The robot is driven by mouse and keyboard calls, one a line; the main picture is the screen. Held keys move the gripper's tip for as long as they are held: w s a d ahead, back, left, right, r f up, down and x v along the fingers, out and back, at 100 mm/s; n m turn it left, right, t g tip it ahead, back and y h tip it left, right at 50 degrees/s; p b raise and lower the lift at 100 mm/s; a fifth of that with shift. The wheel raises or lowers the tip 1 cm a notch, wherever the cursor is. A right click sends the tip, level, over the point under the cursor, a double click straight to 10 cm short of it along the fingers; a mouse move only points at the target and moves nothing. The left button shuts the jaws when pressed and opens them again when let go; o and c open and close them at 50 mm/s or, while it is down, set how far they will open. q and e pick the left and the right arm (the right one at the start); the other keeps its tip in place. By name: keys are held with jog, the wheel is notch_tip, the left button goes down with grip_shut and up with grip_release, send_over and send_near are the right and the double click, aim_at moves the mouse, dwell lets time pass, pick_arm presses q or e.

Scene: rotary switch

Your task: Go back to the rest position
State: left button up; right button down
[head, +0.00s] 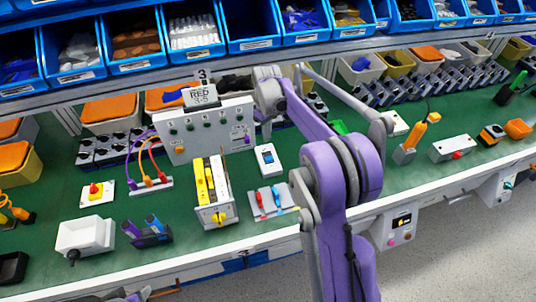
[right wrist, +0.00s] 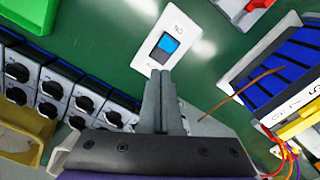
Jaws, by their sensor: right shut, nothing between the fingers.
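My right gripper (head: 266,132) hangs above the green bench, beside the right end of the grey panel with numbered knobs (head: 200,128). Its purple arm comes up from the bottom of the head view. In the right wrist view the two grey fingers (right wrist: 160,74) are together with nothing between them. Beyond their tips is a white plate with a blue and black rocker switch (right wrist: 168,44), which also shows in the head view (head: 267,160); fingers and plate appear apart. My left gripper is not in view.
Several black-knob units (right wrist: 85,100) line the back. Blue bins (head: 192,28) hang above.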

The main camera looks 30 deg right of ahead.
jog(key=s+a+r+m+t, duration=0.1)
jog(key=s+a+r, duration=0.2)
jog(key=s+a, duration=0.3)
jog(key=s+a+r+t, duration=0.2)
jog(key=s+a+r, duration=0.15)
jog(key=s, duration=0.45)
jog(key=s+a+f+m+t, duration=0.1)
jog(key=s+a+f, duration=0.1)
jog(key=s, duration=0.5)
jog(key=s+a+f+m+t, duration=0.1)
jog(key=s+a+f, duration=0.2)
jog(key=s, duration=0.4)
jog(key=shift+s+a+f, duration=0.2)
jog(key=shift+s+a, duration=0.1)
jog(key=shift+s, duration=0.1)
